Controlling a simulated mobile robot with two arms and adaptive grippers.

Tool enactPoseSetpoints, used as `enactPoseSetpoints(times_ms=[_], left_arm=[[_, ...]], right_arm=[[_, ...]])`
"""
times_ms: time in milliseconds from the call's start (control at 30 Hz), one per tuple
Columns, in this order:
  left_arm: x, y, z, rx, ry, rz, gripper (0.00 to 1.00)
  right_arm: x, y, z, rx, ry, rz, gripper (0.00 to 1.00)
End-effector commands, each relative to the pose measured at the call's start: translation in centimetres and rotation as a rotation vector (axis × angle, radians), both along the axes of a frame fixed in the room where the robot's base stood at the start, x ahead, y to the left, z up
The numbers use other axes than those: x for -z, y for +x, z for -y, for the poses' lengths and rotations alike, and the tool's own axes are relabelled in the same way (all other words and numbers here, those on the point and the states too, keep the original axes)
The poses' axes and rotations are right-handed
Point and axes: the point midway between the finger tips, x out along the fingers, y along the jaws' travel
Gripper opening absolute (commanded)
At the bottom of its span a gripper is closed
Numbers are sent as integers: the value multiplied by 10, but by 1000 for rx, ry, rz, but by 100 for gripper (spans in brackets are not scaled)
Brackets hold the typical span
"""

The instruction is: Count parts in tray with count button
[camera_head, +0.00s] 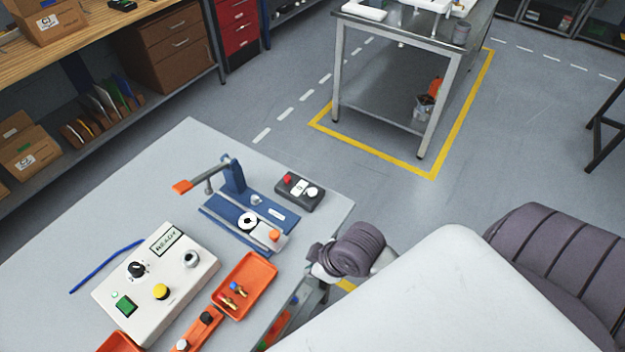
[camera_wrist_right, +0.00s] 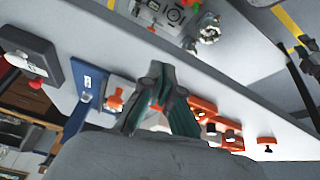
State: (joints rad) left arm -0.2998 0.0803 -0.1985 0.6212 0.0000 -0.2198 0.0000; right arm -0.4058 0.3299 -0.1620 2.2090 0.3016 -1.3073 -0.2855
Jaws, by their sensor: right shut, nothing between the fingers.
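An orange tray (camera_head: 262,268) on the grey table holds a few small brass-coloured parts (camera_head: 236,292), some with blue or dark ends. A dark box (camera_head: 308,203) with a red button (camera_head: 287,180), a white button (camera_head: 312,192) and a small white display stands behind it, near the table's right edge. It also shows at the left of the right wrist view (camera_wrist_right: 28,52). Which button counts is not legible. My right gripper (camera_head: 283,322) is over the table's right edge, right of the tray and partly hidden by my arm. Its fingers (camera_wrist_right: 160,85) are shut and empty. My left gripper is out of view.
A white control box (camera_head: 205,290) reading READY stands left of the tray. A blue lever fixture (camera_head: 233,178) with an orange handle is behind. A blue rod (camera_head: 105,265) lies at the left. The table's back left is clear.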

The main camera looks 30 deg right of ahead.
Motion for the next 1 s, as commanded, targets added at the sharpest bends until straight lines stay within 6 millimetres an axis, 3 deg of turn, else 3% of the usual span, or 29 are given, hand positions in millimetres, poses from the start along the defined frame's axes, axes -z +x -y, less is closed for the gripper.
enactPoseSetpoints(times_ms=[33,67,267,600,800,1000], left_arm=[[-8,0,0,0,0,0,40],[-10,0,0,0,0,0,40],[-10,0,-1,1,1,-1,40],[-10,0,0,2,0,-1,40],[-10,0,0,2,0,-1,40],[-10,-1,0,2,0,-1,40]], right_arm=[[-20,10,1,-76,-6,34,0],[-26,16,1,-133,-9,55,0],[-38,69,21,-433,-25,189,0],[-89,165,107,-639,-116,432,0],[-109,186,131,-651,-149,496,0],[-110,187,133,-651,-151,501,0]])
